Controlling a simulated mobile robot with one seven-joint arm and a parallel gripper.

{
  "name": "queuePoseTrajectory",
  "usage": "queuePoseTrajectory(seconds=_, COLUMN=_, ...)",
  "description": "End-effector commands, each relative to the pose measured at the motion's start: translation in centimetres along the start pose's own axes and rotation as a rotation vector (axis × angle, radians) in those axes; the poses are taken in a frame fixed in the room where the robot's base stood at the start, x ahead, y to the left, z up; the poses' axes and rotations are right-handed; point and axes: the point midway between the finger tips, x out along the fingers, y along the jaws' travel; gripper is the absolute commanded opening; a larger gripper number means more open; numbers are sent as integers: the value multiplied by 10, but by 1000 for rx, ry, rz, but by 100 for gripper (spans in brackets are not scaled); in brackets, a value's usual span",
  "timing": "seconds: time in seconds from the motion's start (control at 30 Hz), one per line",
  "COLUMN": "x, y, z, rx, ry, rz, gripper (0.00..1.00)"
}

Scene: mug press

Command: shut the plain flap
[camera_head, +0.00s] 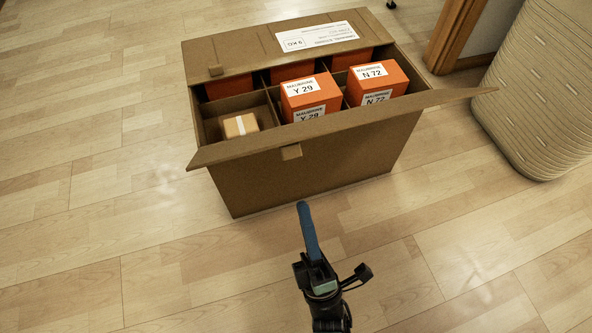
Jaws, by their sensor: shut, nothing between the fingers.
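A brown cardboard box (300,178) stands upright on the floor, its top partly uncovered. The plain flap (350,126) runs along the near edge and stands open, sloping outward towards me. The other long flap (250,48), at the far side, carries a white label (316,37) and lies over the back part of the opening. My gripper (302,206) is in front of the box, below the plain flap in the picture. Its blue fingers are shut and empty, and appear apart from the box.
Inside the box are several orange cartons, including one marked Y 29 (304,93) and one marked N 72 (376,80), and a small tan parcel (240,125). Wood floor (100,200) is clear left and in front.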

Motion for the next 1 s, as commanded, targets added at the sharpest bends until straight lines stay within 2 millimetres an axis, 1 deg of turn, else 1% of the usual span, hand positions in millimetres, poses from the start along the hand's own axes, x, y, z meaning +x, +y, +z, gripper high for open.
queuePoseTrajectory(seconds=0.03, x=12, y=1, z=-1, rx=1, ry=3, rz=4, gripper=0)
queuePoseTrajectory(seconds=0.2, x=43, y=0, z=-1, rx=0, ry=3, rz=4, gripper=0)
queuePoseTrajectory(seconds=0.3, x=56, y=-1, z=-1, rx=1, ry=2, rz=3, gripper=0)
queuePoseTrajectory(seconds=0.4, x=66, y=-1, z=0, rx=1, ry=1, rz=2, gripper=0)
queuePoseTrajectory(seconds=0.57, x=72, y=0, z=0, rx=1, ry=0, rz=0, gripper=0)
queuePoseTrajectory(seconds=1.0, x=74, y=2, z=0, rx=1, ry=0, rz=-10, gripper=0)
